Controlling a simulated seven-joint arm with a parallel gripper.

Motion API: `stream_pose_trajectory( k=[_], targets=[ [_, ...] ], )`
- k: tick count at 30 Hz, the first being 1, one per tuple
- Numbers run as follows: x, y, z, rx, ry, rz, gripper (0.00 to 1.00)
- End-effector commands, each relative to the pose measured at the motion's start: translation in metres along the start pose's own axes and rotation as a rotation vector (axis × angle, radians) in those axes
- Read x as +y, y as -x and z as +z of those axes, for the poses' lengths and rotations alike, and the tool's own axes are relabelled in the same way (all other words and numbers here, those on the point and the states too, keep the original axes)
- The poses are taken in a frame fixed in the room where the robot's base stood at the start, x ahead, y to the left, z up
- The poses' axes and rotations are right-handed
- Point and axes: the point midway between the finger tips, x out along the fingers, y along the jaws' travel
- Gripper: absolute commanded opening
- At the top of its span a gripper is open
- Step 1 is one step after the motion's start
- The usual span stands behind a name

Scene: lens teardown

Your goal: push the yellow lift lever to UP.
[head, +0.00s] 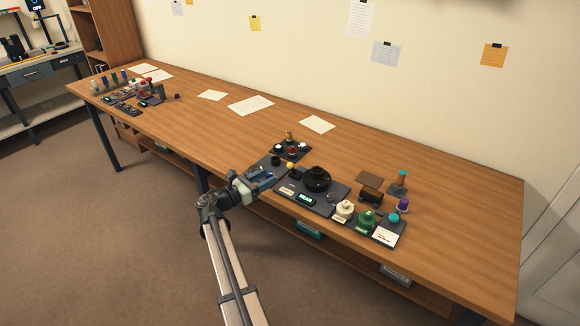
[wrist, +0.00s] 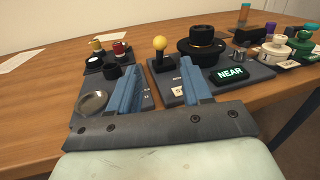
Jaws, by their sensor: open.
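The yellow lift lever shows in the wrist view as a yellow ball knob (wrist: 160,43) on a short dark stem, rising from a black block at the left edge of a dark panel. In the head view the yellow knob (head: 290,165) is just beyond my gripper's tips. My gripper (head: 271,179) is open and empty, over the left end of the panel. In the wrist view its two blue fingers (wrist: 160,66) stand wide apart, and the knob appears between and beyond them. I cannot tell whether either finger touches the lever. No UP mark is readable.
A black round unit (wrist: 203,45) and a lit NEAR display (wrist: 229,73) are right of the lever. A clear lens disc (wrist: 92,103) lies left of the fingers. White (head: 344,210) and green (head: 367,219) knobbed parts stand further right. The table (head: 220,125) behind is mostly clear.

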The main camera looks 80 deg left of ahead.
Motion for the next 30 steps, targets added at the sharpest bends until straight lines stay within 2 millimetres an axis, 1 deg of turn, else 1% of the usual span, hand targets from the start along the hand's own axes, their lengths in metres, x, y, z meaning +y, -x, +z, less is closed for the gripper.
stream_pose_trajectory(
  k=[1, 6, 12, 16, 18, 22, 30],
  targets=[
    [0.0, -0.011, 0.0, 0.0, -0.001, -0.003, 0.49],
    [0.0, -0.041, 0.0, 0.0, -0.002, -0.003, 0.49],
    [0.001, -0.075, 0.0, 0.0, -0.002, -0.003, 0.49],
    [0.001, -0.091, 0.0, 0.0, -0.002, -0.001, 0.49],
    [0.0, -0.099, 0.0, 0.0, -0.002, -0.002, 0.49],
    [0.0, -0.107, 0.0, 0.0, -0.002, -0.001, 0.49],
    [0.0, -0.111, 0.0, 0.0, -0.002, 0.0, 0.49]
  ],
)
